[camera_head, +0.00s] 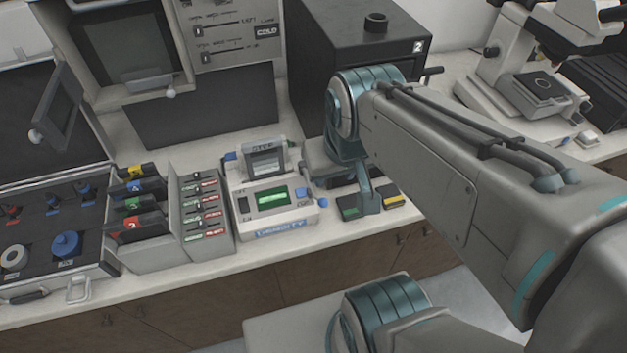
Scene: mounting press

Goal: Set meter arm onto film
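A small white meter (243,206) with a blue label that seems to read "DENSITY" stands near the bench's front edge. At its back, a grey framed part (266,160), which looks like the meter arm, stands raised. A green lit window (271,197) is set in the meter's top. I cannot tell a separate film on it. My gripper (364,198) hangs just right of the meter, pointing down, apart from the raised part. A teal finger shows, but the arm hides much of the gripper, so its opening is unclear.
Small green and yellow-marked blocks (394,201) lie beside my gripper. A card rack (203,208) stands left of the meter, and an open case (60,275) farther left. A dark box (340,30) stands behind, and a microscope (540,85) at the right.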

